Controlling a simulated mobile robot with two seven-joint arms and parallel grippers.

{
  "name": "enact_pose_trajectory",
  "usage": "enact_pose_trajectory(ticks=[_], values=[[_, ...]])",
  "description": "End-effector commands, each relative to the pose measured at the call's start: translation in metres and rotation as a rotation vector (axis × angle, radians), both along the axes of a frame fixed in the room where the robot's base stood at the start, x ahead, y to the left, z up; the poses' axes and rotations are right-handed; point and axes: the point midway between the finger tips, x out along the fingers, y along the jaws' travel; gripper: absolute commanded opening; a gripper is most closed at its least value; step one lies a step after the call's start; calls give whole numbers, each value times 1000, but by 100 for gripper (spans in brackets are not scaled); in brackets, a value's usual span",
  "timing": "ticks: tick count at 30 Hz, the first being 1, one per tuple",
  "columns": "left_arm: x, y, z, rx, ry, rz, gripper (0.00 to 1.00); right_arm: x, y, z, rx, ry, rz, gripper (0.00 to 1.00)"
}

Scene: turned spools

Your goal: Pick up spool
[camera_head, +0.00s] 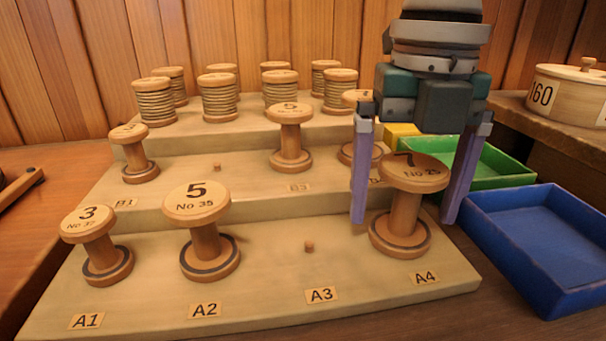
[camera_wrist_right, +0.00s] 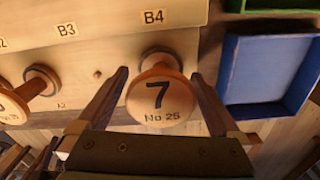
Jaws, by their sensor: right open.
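A wooden spool marked 7, No 25 (camera_head: 405,215) stands upright at A4 on the front step of the wooden stand (camera_head: 270,285). My right gripper (camera_head: 408,210) is open, with one purple finger on each side of this spool. In the right wrist view the spool's round top (camera_wrist_right: 158,97) lies between the two spread fingers (camera_wrist_right: 163,85), with a gap on both sides. Spool 5, No 35 (camera_head: 203,240) stands at A2 and spool 3, No 37 (camera_head: 98,245) at A1. A3 holds only a bare peg (camera_head: 309,247). My left gripper is not in view.
A blue tray (camera_head: 540,240) and a green tray (camera_head: 500,165) lie to the right, both close to the right finger. Spools stand on the middle step, including one at B3 (camera_head: 290,135). Several thread-wound spools (camera_head: 219,98) fill the top step. A round box marked 160 (camera_head: 570,95) is at far right.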

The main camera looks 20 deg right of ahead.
Motion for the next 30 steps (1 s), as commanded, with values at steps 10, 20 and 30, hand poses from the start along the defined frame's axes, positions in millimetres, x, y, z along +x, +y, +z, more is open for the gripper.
enact_pose_trajectory(ticks=[10,20,30], values=[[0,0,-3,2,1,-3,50,0,0,-15,1,0,0,100],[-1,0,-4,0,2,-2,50,0,0,-15,1,0,0,65],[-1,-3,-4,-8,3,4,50,0,0,-14,1,0,0,27]])
